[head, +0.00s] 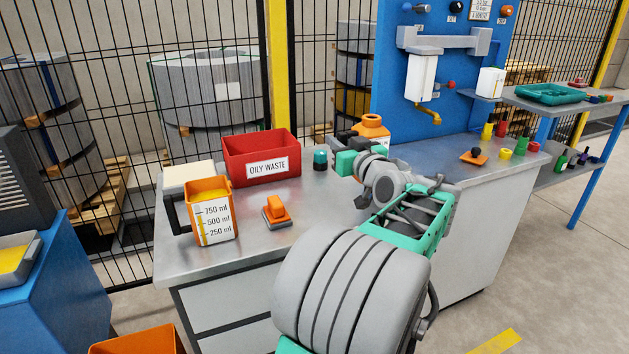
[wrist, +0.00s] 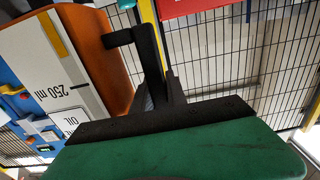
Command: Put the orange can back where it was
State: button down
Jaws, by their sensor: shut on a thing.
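The orange can (head: 373,126) is at the back right of the bench, beyond my arm, its lower part hidden. In the wrist view the orange can (wrist: 112,62) fills the upper left, with a white "250 ml" label and a black handle. My gripper (head: 346,160) is at its left side, shut on the can, apparently at the handle; the green and black jaw parts (wrist: 165,118) hide the exact contact. I cannot tell whether the can's base touches the bench.
On the metal bench (head: 300,205) stand another orange jug (head: 213,228) with a measuring scale, a red "OILY WASTE" bin (head: 243,151), a dark teal-topped jar (head: 320,160) and an orange-handled block (head: 276,211). A blue panel (head: 388,60) with dispensers rises behind on the right.

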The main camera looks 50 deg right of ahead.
jog(key=w+f+b, duration=0.1)
jog(key=w+f, duration=0.1)
jog(key=f, duration=0.1)
jog(key=w+a+f+b, duration=0.1)
jog(key=w+f, duration=0.2)
jog(key=w+a+f, duration=0.1)
jog(key=w+f, duration=0.1)
jog(key=f, duration=0.2)
jog(key=shift+w+b, duration=0.35)
jog(key=shift+b, duration=0.05)
jog(key=c, duration=1.8)
grip_release()
jog(key=o, duration=0.5)
jog(key=shift+s+f+p, duration=0.1)
jog(key=shift+s+p, duration=0.1)
jog(key=shift+p, duration=0.3)
jog(key=v, duration=0.7)
jog(key=shift+s+a+f, duration=0.15)
jog(key=shift+s+f, duration=0.05)
jog(key=shift+f, duration=0.05)
